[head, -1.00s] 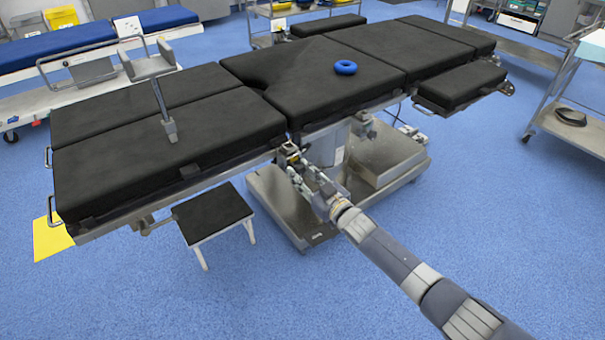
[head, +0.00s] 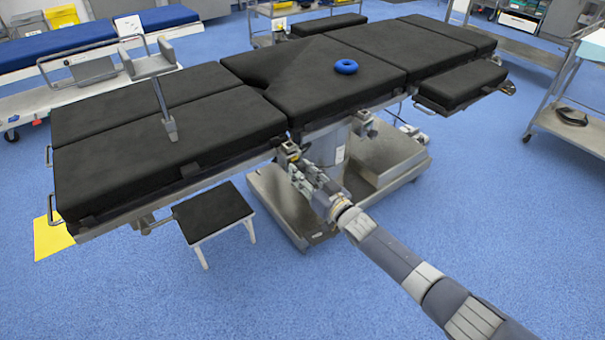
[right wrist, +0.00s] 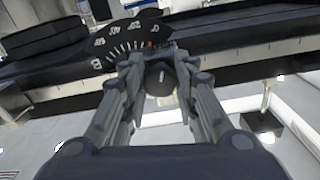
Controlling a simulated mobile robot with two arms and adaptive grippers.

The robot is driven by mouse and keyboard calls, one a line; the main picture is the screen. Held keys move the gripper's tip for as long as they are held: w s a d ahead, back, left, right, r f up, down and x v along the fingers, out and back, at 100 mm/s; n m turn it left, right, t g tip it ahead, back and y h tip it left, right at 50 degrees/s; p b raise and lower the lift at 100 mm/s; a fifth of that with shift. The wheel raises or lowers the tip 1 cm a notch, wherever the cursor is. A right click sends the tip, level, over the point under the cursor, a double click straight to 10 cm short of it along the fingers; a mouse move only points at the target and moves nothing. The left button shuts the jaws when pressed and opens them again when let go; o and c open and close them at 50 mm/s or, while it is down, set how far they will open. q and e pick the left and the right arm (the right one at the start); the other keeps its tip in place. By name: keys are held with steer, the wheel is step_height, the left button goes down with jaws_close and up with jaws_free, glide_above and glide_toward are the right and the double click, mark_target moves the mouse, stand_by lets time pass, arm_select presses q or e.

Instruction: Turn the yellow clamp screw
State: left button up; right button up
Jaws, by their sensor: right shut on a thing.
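The operating table (head: 345,62) has black pads and a metal side rail. My right gripper (head: 294,166) reaches the clamp under the near edge of the table, by the joint between two pads. In the right wrist view its two fingers (right wrist: 160,78) are closed around the sides of a round dark knob, the clamp screw (right wrist: 160,82), with a light mark on its face. No clear yellow shows on it there. A small yellowish patch shows on the clamp (head: 290,148) in the head view. My left gripper is not in view.
A dark dial with white scale marks (right wrist: 122,42) sits just above the fingers. A small black stool (head: 213,211) stands left of my right arm. The table's metal base (head: 275,205) is below. A blue ring (head: 346,66) lies on the pads. Blue floor at front is clear.

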steer(key=o, duration=1.1)
steer(key=shift+c, duration=0.2)
steer(key=v, duration=1.2)
